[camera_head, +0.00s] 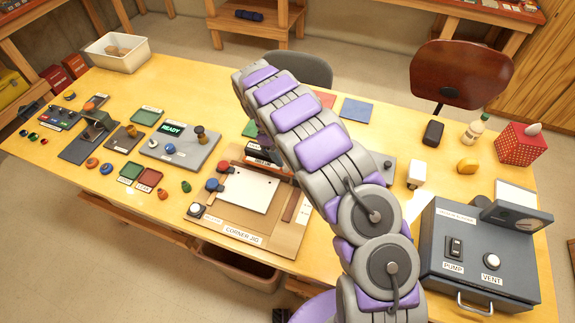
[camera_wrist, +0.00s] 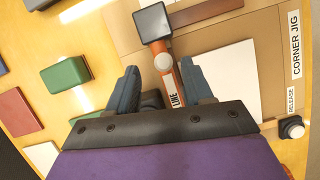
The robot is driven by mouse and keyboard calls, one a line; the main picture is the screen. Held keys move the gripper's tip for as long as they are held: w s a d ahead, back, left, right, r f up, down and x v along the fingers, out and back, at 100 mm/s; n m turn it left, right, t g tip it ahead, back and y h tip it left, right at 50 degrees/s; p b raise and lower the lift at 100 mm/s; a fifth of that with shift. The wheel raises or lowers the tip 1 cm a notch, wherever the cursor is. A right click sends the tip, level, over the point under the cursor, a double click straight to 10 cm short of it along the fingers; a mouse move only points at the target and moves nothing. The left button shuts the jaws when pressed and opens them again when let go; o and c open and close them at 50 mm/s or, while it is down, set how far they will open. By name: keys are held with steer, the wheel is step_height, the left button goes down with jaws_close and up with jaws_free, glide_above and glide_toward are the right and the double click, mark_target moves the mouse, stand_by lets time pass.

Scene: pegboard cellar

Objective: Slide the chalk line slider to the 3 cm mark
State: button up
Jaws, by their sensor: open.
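In the wrist view an orange strip (camera_wrist: 188,72) with a white label ending in "LINE" (camera_wrist: 175,100) runs between my fingers. A small pale round knob (camera_wrist: 163,62) sits on it, with a black square-topped block (camera_wrist: 152,22) beyond. I cannot tell for sure which of these is the chalk line slider, and no scale marks are readable. My gripper (camera_wrist: 162,84) is open above the strip, one finger on each side; contact is not visible. In the head view my arm hides most of this area; part of a label (camera_head: 262,161) shows beside it.
The corner jig (camera_head: 225,230) with a white sheet (camera_head: 243,188) lies beside the strip. A green block (camera_wrist: 66,76) stands to the left in the wrist view. The grey pump box (camera_head: 480,250) stands at the right. Small parts and panels crowd the table's left half.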

mark_target(274, 167)
steer(key=f, duration=0.2)
steer(key=s+f, duration=0.1)
steer(key=f, duration=0.1)
steer(key=shift+d+f, duration=0.1)
steer(key=shift+f, duration=0.2)
steer(key=shift+d+f, duration=0.1)
steer(key=shift+d, duration=0.45)
steer(key=shift+a, duration=0.25)
steer(key=c, duration=0.7)
jaws_close()
